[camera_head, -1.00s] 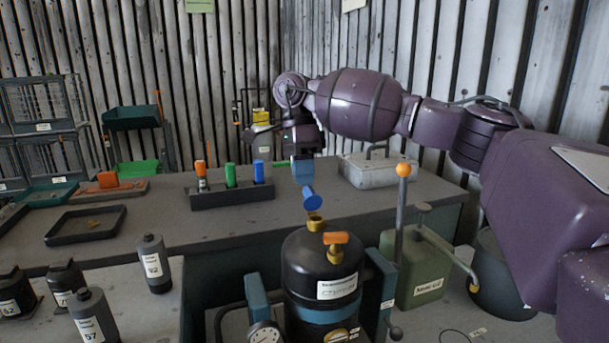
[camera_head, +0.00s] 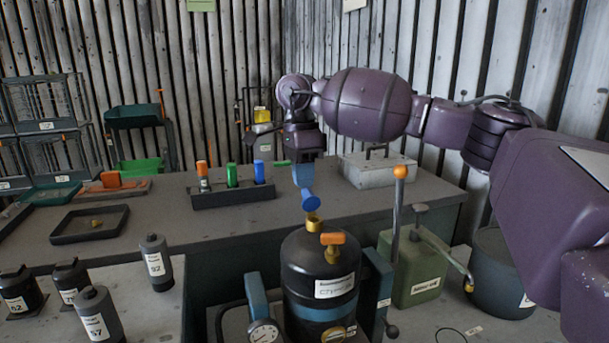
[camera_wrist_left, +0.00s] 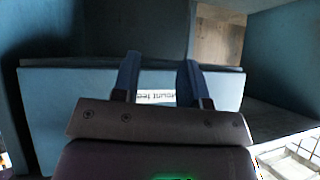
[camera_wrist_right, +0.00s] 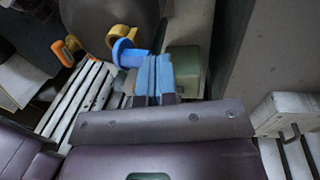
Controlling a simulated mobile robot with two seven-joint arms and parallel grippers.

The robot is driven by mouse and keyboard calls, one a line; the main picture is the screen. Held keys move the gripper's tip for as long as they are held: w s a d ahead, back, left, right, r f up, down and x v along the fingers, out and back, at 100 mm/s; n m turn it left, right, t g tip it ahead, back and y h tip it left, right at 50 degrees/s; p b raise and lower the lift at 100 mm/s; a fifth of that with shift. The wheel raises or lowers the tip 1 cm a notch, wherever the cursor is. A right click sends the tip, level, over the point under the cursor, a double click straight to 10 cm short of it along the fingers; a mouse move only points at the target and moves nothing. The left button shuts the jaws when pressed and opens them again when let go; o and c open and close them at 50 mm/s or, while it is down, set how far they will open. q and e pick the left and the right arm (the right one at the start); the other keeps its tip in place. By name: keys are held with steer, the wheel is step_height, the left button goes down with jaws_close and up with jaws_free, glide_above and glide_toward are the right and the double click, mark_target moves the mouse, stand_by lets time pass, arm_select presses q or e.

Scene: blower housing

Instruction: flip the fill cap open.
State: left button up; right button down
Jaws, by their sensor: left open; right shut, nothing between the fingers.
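The black tank (camera_head: 320,262) has a gold filler neck (camera_head: 312,222) on its top. The blue fill cap (camera_head: 309,200) stands tipped up above the neck, its disc raised off the opening. In the right wrist view the cap (camera_wrist_right: 125,53) is beside the gold neck (camera_wrist_right: 121,33). My right gripper (camera_head: 303,178) is shut and empty, pointing down just above the cap. Its blue fingertips (camera_wrist_right: 157,62) are close to the cap; I cannot tell if they touch. My left gripper (camera_wrist_left: 159,72) is open and empty, facing a blue panel; it is not in the head view.
An orange-handled valve (camera_head: 332,243) stands beside the neck. An orange-knobbed lever (camera_head: 400,172) and a green can (camera_head: 413,270) are on the right. Behind are a rack of coloured tubes (camera_head: 232,196) and a grey box (camera_head: 377,170). Dark bottles (camera_head: 95,315) stand at left.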

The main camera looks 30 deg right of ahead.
steer(key=shift+s+r+t, duration=0.1)
steer(key=shift+t, duration=0.2)
steer(key=shift+s+r+t+p, duration=0.2)
steer(key=shift+t+p, duration=0.3)
steer(key=shift+p, duration=0.1)
